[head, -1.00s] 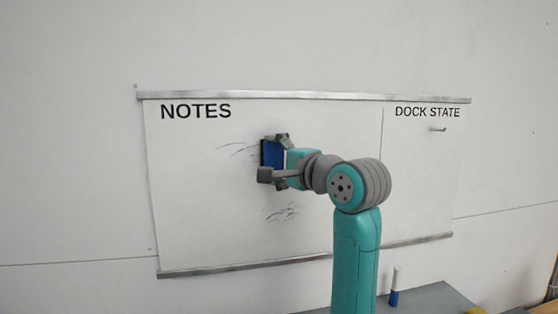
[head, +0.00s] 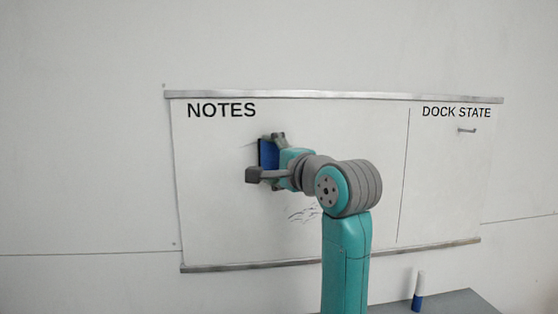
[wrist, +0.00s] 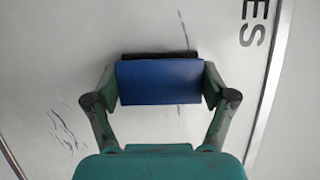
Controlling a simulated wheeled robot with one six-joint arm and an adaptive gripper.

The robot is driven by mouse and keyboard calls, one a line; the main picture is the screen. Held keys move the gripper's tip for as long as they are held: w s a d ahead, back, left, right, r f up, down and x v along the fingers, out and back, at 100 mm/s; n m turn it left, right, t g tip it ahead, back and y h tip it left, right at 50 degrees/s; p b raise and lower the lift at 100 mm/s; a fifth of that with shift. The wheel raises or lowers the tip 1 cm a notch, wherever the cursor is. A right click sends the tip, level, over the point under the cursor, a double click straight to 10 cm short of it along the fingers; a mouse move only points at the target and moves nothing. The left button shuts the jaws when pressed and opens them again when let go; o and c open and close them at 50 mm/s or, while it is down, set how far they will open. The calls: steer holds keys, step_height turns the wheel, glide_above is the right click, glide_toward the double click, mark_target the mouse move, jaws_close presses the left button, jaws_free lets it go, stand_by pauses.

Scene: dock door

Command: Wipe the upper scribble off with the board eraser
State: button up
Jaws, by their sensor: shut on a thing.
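My gripper (head: 262,157) is shut on the board eraser (head: 268,154), a blue block with a dark pad, held at the whiteboard (head: 215,220) under "NOTES". In the wrist view the eraser (wrist: 160,84) sits between both fingers, its dark pad facing the board and seemingly against it. Of the upper scribble, a faint short stroke (head: 248,145) shows left of the eraser; the wrist view shows thin strokes (wrist: 183,30) on both sides of it. The eraser hides the part between. The lower scribble (head: 303,214) is below my gripper, partly behind my arm; it shows in the wrist view (wrist: 64,130).
A "DOCK STATE" panel (head: 450,180) with a small handle-like mark (head: 467,130) fills the board's right side. A blue and white marker (head: 418,292) stands on a grey surface (head: 460,303) at lower right. The board's left part is clear.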

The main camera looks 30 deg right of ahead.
mark_target(247, 155)
steer(key=shift+w+a, duration=0.4)
steer(key=shift+a, duration=0.75)
steer(key=shift+w+a, duration=0.35)
steer(key=shift+a, duration=0.8)
steer(key=shift+w+a, duration=0.4)
steer(key=shift+a, duration=0.75)
steer(key=shift+r, duration=0.1)
steer(key=shift+s+d, duration=0.35)
steer(key=shift+d, duration=0.55)
steer(key=shift+s+d, duration=0.35)
steer(key=shift+d, duration=0.5)
steer(key=s+d, duration=0.3)
steer(key=d, duration=0.7)
steer(key=shift+d, duration=0.15)
steer(key=shift+s, duration=0.1)
